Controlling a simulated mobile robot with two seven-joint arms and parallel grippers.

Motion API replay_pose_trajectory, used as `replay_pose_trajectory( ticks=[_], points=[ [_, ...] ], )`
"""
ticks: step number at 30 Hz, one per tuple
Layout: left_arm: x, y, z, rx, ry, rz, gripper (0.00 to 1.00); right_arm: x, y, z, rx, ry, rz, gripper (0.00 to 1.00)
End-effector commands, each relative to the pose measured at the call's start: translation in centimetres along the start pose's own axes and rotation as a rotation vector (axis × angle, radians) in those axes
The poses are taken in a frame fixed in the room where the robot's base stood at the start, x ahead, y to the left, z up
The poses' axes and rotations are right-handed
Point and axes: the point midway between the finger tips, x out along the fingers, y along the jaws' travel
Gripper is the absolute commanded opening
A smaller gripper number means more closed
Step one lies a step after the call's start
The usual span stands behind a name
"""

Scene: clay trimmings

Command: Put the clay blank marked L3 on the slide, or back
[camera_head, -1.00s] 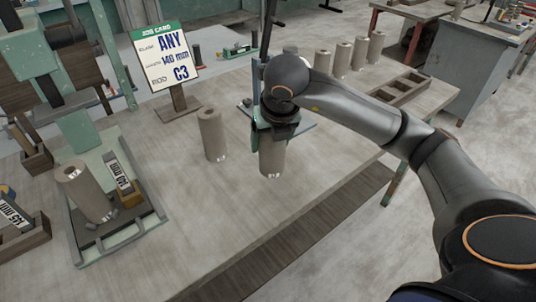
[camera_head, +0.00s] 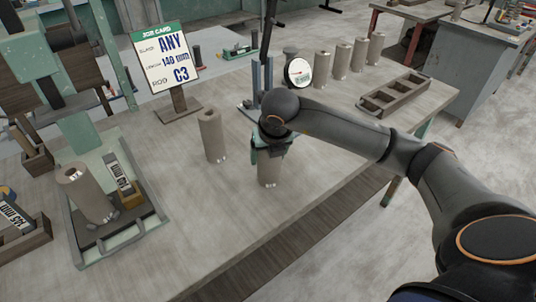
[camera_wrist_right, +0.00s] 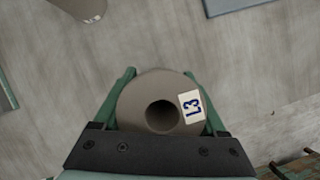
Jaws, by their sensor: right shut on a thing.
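The clay blank marked L3 (camera_wrist_right: 162,113) is a grey-brown cylinder with a hole in its top and a white tag reading L3. My right gripper (camera_wrist_right: 162,118) is shut around it, one green finger on each side. In the head view the gripper (camera_head: 272,145) holds the blank (camera_head: 269,171) upright low over the near middle of the table; I cannot tell whether its base touches. At the left, a green-framed slide (camera_head: 147,229) under the machine bears another clay blank (camera_head: 92,194) and a block labelled 140 mm (camera_head: 120,172). My left gripper is out of view.
One blank (camera_head: 212,135) stands just left of the held one; several stand at the back (camera_head: 325,65). A job card (camera_head: 166,58) reads ANY, 140 mm, C3. A dial gauge (camera_head: 299,72) stands behind my arm, and a compartmented wooden tray (camera_head: 394,94) at the right. The table front is clear.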

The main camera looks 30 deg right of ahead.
Motion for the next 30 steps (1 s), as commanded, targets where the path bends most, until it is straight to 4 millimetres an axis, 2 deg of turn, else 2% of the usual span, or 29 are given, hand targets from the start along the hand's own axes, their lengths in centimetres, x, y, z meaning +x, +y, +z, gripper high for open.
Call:
replay_pose_trajectory(
  ticks=[1,2,8,16,20,30],
  points=[
    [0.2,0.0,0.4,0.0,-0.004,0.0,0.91,0.2,0.0,0.0,0.001,-0.004,0.002,0.0],
    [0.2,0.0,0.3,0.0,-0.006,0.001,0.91,0.2,0.0,-0.1,0.0,0.0,0.0,0.77],
    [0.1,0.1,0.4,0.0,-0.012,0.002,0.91,0.1,0.0,-0.1,0.0,0.001,0.0,0.99],
    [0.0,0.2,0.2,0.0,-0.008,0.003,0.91,0.0,0.0,0.0,0.0,0.0,0.0,1.0],
    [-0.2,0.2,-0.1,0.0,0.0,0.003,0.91,-0.8,0.0,0.1,0.0,-0.001,0.001,1.0],
    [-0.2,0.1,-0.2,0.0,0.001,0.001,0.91,-7.9,0.1,0.2,0.0,-0.005,0.003,1.0]
  ],
)
